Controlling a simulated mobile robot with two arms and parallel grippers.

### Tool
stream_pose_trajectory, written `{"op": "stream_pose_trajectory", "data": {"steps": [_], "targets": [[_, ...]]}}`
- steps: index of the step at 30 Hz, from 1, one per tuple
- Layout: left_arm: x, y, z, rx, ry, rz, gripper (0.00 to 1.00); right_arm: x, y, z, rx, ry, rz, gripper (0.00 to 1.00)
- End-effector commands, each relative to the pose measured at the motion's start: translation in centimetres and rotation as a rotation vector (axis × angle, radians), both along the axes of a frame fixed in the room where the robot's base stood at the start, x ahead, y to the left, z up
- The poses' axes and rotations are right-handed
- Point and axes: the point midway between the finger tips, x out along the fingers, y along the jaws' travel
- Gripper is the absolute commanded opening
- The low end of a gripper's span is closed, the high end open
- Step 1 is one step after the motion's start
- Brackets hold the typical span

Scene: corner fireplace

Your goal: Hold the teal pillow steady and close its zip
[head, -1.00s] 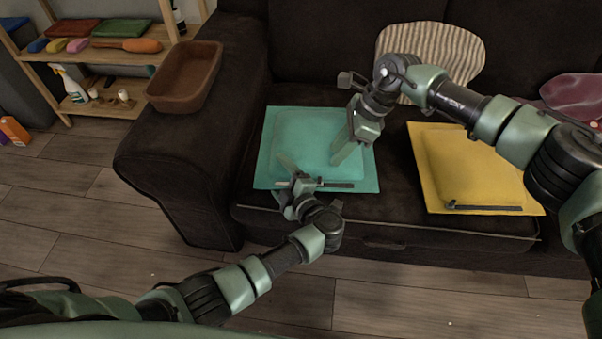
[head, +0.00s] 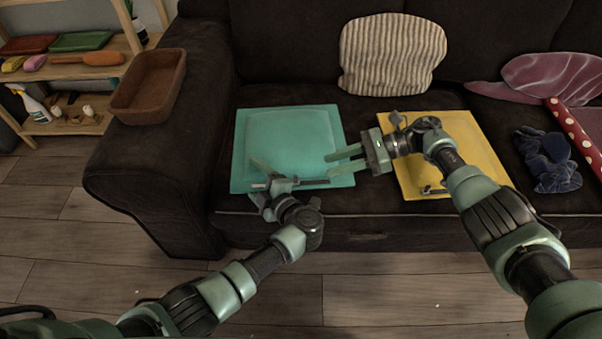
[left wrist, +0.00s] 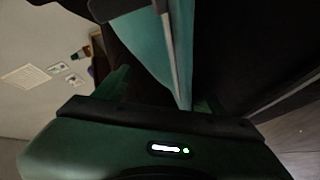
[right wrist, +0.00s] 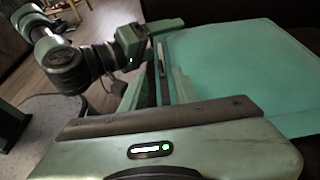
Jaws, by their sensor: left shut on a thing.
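The teal pillow (head: 290,138) lies flat on the sofa seat, with its zip (head: 312,184) as a dark strip along the front edge. My left gripper (head: 262,178) is at the front left of the pillow and shut on its edge, beside the zip's left part. The left wrist view shows the teal cloth (left wrist: 150,45) and zip strip close up; the exact grip point is hidden. My right gripper (head: 330,164) is open and empty, pointing left over the pillow's front right corner. The zip's slider cannot be made out clearly.
A yellow pillow (head: 405,180) lies to the right, partly under my right arm. A striped cushion (head: 392,55) leans on the backrest. A brown tray (head: 148,88) sits on the left armrest (head: 150,150). A blue cloth (head: 550,160) and dotted roll (head: 572,130) lie far right.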

Motion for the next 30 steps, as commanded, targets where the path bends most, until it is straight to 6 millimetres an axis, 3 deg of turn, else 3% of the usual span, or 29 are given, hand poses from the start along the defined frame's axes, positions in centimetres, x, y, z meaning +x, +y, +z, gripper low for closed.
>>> {"op": "stream_pose_trajectory", "data": {"steps": [1, 6, 13, 18, 27, 30], "targets": [[-0.4, -0.1, -0.8, 0.005, 0.025, -0.005, 0.09, -0.2, 1.0, -0.5, 0.002, 0.002, 0.001, 0.3], [-0.4, -0.1, -0.8, 0.005, 0.025, -0.005, 0.09, -0.7, 4.3, -1.7, 0.001, 0.002, 0.002, 0.3], [-0.4, -0.1, -0.8, 0.005, 0.025, -0.005, 0.09, -1.1, 7.7, -3.2, -0.001, 0.002, 0.0, 0.3], [-0.4, -0.1, -0.8, 0.005, 0.025, -0.005, 0.09, -1.3, 8.8, -3.7, -0.002, 0.001, 0.001, 0.3], [-0.4, -0.1, -0.8, 0.005, 0.025, -0.005, 0.09, -1.3, 9.0, -3.8, -0.003, 0.0, 0.0, 0.3], [-0.4, -0.1, -0.8, 0.005, 0.025, -0.005, 0.09, -1.3, 8.9, -3.8, -0.003, 0.0, 0.0, 0.05]]}}
